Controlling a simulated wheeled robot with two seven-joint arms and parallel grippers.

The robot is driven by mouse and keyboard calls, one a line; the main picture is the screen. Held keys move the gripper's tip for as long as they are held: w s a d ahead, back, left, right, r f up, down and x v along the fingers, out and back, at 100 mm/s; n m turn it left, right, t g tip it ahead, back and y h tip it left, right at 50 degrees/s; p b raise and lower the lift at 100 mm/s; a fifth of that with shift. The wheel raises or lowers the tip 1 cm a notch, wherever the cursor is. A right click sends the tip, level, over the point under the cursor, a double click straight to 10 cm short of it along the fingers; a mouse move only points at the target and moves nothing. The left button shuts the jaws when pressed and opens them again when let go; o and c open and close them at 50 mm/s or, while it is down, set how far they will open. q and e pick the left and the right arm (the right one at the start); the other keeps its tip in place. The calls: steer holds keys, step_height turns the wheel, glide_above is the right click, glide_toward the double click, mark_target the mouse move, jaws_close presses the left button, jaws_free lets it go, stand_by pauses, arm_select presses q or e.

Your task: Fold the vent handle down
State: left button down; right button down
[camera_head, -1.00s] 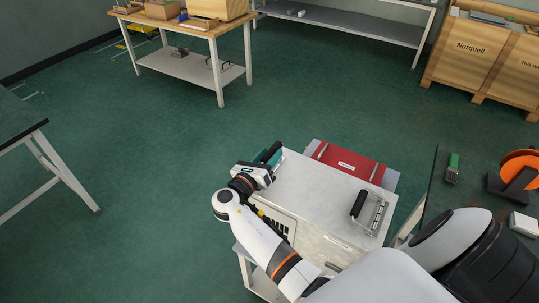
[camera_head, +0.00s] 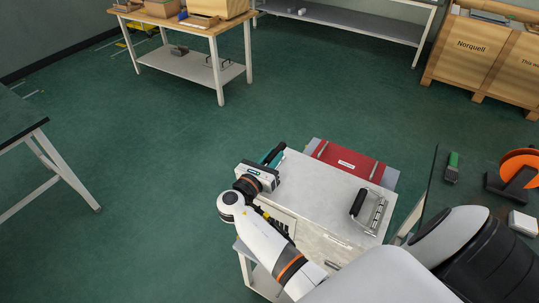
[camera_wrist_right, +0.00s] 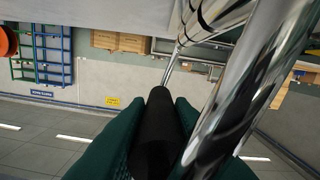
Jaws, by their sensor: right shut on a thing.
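My right gripper (camera_head: 273,154) is at the far left corner of a white cabinet (camera_head: 315,190), with its teal fingers shut on a black grip. The right wrist view shows this black handle grip (camera_wrist_right: 158,135) between the two green finger pads, with chrome bars beside it. In the head view my gripper hides most of this handle, so its angle is hard to tell. A second handle (camera_head: 359,203), with a black grip and metal bars, stands on the cabinet's right part and is untouched. My left gripper is out of view.
A red case (camera_head: 346,161) lies behind the cabinet. A dark bench at right holds an orange reel (camera_head: 519,163) and a green-handled tool (camera_head: 452,168). A workbench (camera_head: 190,30) and crates (camera_head: 480,50) stand farther back. The green floor at left is open.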

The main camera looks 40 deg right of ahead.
steer(key=shift+s+d+f+m+b, duration=0.25)
steer(key=shift+s+m, duration=0.25)
steer(key=shift+m, duration=0.55)
steer(key=shift+s+d+f+m+b, duration=0.2)
steer(key=shift+s+m, duration=0.25)
steer(key=shift+m, duration=0.6)
steer(key=c, duration=1.3)
jaws_free()
steer(key=shift+b+v, duration=0.9)
steer(key=shift+v, duration=5.1)
steer(key=shift+f, duration=0.1)
